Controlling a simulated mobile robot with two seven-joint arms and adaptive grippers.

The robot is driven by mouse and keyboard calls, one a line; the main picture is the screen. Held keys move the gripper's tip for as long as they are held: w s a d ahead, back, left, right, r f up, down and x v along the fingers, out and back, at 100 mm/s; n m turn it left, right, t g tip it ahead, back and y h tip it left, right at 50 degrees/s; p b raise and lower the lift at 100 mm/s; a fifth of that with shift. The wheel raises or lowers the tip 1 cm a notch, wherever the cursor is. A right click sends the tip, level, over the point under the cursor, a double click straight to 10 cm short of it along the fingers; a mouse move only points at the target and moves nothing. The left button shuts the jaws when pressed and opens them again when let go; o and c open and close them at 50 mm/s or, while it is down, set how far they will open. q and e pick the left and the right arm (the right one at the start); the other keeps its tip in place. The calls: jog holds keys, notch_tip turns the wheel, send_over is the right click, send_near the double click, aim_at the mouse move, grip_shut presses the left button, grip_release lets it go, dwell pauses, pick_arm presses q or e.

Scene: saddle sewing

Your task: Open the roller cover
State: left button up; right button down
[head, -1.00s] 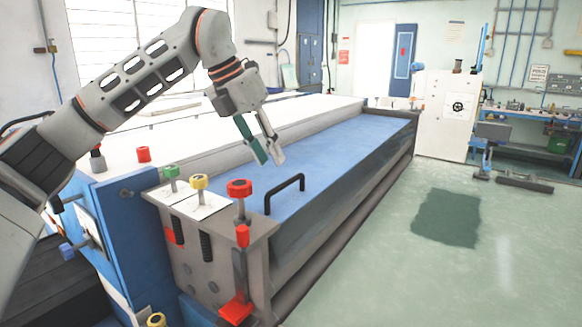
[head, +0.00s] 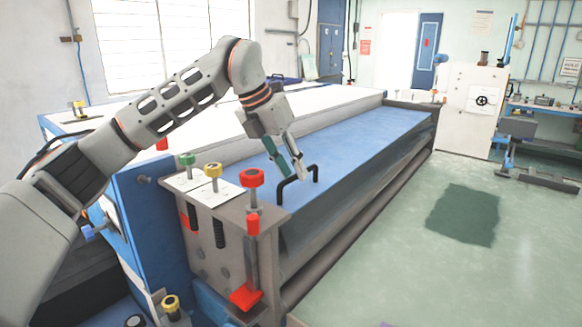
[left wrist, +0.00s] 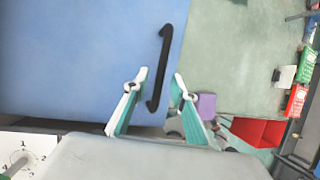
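The roller cover (head: 345,148) is a long blue panel on top of the machine, lying closed. Its black bar handle (head: 314,169) stands near the panel's near end. My left gripper (head: 290,176) is over the cover, right at the handle, with its fingers pointing down. In the left wrist view the fingers of the gripper (left wrist: 161,75) are apart, and the handle (left wrist: 165,65) runs lengthwise in the gap between their tips. I cannot tell whether the fingertips touch it. The blue cover (left wrist: 80,60) fills the left of that view. My right gripper is not in view.
Red (head: 252,179), yellow (head: 213,171) and green (head: 187,160) knobs stand on the machine's near end plate, close to my left arm. A white cabinet (head: 470,105) stands beyond the far end. The green floor (head: 400,270) to the right is open.

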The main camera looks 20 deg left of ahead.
pick_arm(q)
grip_shut()
